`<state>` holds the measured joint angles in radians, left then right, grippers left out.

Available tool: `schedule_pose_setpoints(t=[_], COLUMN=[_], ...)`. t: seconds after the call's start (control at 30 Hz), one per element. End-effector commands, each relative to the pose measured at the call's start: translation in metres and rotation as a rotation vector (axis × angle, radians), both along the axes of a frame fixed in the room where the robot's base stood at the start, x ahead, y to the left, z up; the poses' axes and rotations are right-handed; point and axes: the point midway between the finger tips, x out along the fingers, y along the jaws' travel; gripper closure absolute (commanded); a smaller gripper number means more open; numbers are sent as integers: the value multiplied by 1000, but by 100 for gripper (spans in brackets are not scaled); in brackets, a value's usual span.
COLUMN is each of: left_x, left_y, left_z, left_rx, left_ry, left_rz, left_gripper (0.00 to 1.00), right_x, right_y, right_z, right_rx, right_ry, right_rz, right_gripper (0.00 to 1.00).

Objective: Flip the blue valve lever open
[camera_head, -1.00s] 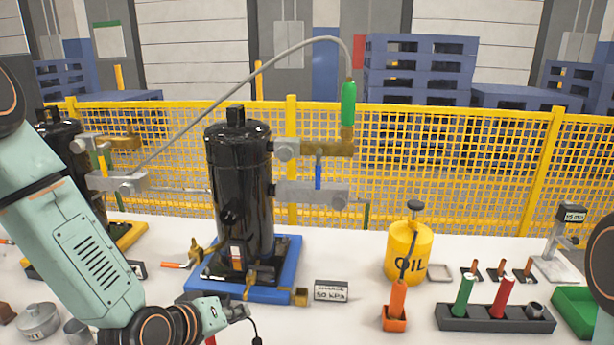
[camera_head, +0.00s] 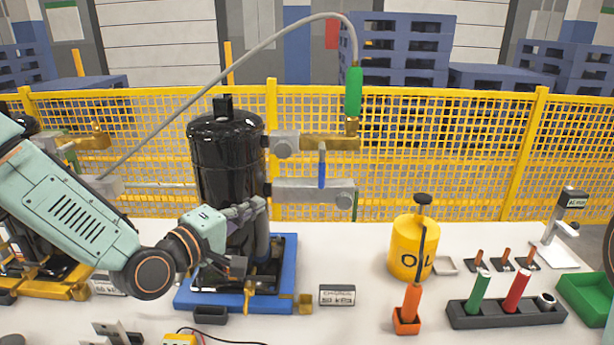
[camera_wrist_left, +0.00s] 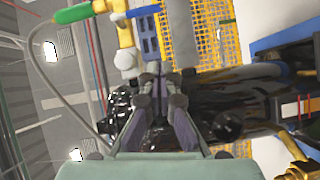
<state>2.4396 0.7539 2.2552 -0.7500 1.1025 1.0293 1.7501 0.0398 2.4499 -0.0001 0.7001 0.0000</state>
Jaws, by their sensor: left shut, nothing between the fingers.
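The blue valve lever (camera_head: 322,170) hangs straight down from the brass valve (camera_head: 325,142), right of the black compressor (camera_head: 222,150). In the left wrist view the lever (camera_wrist_left: 144,12) shows at the top edge beside the brass fitting (camera_wrist_left: 125,40). My left gripper (camera_head: 262,203) is shut and empty. It is in front of the compressor body, left of and lower than the lever, and apart from it. In the left wrist view its fingers (camera_wrist_left: 168,70) point towards the valve. My right gripper is out of view.
A grey hose with a green handle (camera_head: 353,92) rises from the brass valve. Grey blocks (camera_head: 305,190) stick out below the lever. A yellow oil can (camera_head: 407,250), an orange holder (camera_head: 406,322) and a dark tray (camera_head: 480,318) stand to the right. Open space lies right of the valve.

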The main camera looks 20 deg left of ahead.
Motion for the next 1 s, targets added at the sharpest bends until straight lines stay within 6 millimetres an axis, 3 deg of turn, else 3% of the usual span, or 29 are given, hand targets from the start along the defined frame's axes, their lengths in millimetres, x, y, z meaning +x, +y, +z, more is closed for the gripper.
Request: schedule_pose_setpoints(t=[0.27, 0.67, 1.0], left_x=[-4, -4, 18], left_y=[-5, -6, -11], left_z=[12, 11, 10], left_rx=[-157, -174, -167], left_ry=[-7, 1, 0], left_rz=[-6, -6, -9], left_gripper=[100, 100, 100], right_x=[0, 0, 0], right_y=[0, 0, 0], right_z=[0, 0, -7], right_rx=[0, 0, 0], right_ry=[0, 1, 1], right_rz=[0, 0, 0], right_gripper=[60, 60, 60])
